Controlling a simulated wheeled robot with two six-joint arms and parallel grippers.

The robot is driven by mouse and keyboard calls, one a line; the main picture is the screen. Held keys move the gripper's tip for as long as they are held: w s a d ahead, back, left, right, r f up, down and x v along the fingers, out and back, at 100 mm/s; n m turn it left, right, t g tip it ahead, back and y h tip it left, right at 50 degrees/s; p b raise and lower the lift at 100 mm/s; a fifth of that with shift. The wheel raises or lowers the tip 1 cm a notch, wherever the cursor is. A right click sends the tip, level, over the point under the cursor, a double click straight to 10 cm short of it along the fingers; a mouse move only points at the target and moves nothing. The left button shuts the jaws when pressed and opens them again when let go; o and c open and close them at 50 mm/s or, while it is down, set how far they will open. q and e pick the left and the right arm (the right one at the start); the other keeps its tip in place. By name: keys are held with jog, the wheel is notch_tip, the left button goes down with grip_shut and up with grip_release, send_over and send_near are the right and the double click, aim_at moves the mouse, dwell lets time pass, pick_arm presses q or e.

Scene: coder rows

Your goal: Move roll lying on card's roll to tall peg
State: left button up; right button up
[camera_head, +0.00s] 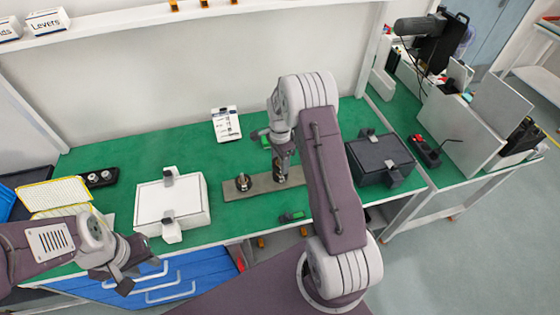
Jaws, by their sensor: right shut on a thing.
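A flat grey-brown board (262,190) lies on the green bench top. A metallic ringed piece on a short post (243,182) stands at its left part. My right gripper (281,168) points down over the board's right part, where the tall peg is hidden or cannot be told apart from the fingers. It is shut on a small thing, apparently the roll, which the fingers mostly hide. The white card (227,124) with dark print stands or lies behind the board; no roll shows clearly on it. My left gripper (120,283) hangs at the front left, away from these things; its jaw opening is unclear.
A white box (172,205) with metal clasps is left of the board, a dark grey box (380,158) right. A yellow-rimmed tray (55,195) is far left. My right arm covers bench between board and dark box.

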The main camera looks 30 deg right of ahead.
jog(key=shift+f+b, duration=0.9)
jog(key=shift+f, duration=0.5)
dwell(0.4)
jog(key=o, duration=1.5)
jog(key=shift+c, duration=0.2)
notch_tip(320, 180, up, 9)
jog(key=shift+r+b, duration=0.1)
jog(key=shift+b, duration=0.55)
